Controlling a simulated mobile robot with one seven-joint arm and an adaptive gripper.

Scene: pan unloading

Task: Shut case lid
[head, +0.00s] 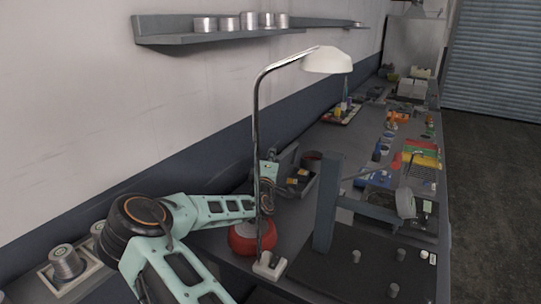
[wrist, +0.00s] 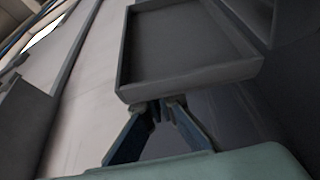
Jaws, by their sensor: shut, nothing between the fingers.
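A dark grey open case (head: 302,190) stands on the bench beyond the lamp in the head view, with small items in it. In the wrist view a shallow dark panel with a raised rim (wrist: 190,88), which looks like the case lid, fills the upper middle. My gripper (wrist: 160,106) is shut and empty, its fingertips close below the panel's near rim; I cannot tell whether they touch it. In the head view my gripper (head: 268,182) is beside the left of the case, partly hidden by the lamp post.
A white desk lamp (head: 327,61) stands in front of my arm. A red round object (head: 245,238) is by its base. A grey upright frame (head: 327,205) stands right of the case. A shelf (head: 220,34) with cans hangs above. Several parts crowd the bench to the right.

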